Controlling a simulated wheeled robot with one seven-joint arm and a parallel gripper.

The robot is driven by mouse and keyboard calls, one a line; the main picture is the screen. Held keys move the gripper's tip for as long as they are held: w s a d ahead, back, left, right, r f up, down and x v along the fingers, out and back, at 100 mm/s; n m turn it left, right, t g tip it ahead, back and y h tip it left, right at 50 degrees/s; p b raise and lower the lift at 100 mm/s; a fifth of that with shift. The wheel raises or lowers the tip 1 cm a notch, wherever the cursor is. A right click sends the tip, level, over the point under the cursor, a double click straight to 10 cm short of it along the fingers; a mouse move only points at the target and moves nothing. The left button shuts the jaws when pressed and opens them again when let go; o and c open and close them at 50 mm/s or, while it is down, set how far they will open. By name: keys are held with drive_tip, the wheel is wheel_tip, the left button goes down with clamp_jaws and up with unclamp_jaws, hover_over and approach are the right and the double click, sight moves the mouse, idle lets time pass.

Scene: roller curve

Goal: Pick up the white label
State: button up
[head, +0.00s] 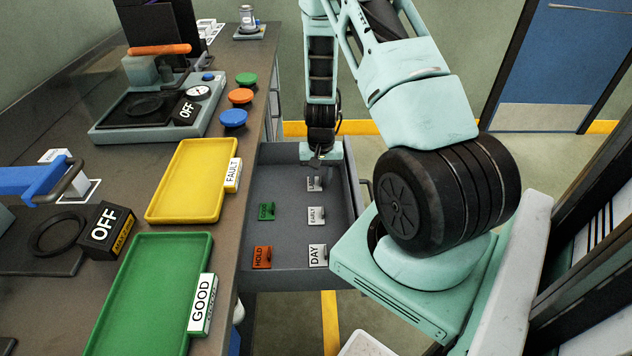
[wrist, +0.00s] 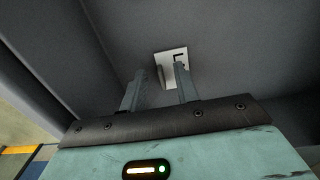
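Three white labels lie in a column in the open grey drawer (head: 283,185). The near one reads DAY (head: 317,255), the middle one seems to read EARLY (head: 316,217), and the text of the far white label (head: 314,184) is too small to read. My gripper (head: 318,163) is at the far end of the drawer, just above and beyond the far label. In the wrist view, my gripper (wrist: 161,67) is open, with two separate fingers pointing toward a white label (wrist: 174,56) with dark lettering. The right finger hides part of it. Contact cannot be told.
A green label (head: 266,211) and an orange HOLD label (head: 262,257) lie left in the drawer. The drawer walls stand close around my gripper. The counter at left holds a yellow FAULT tray (head: 190,180), a green GOOD tray (head: 150,290) and coloured buttons (head: 240,96).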

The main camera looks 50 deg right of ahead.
drive_tip(key=shift+f, duration=0.35)
clamp_jaws()
drive_tip(key=shift+r, duration=0.15)
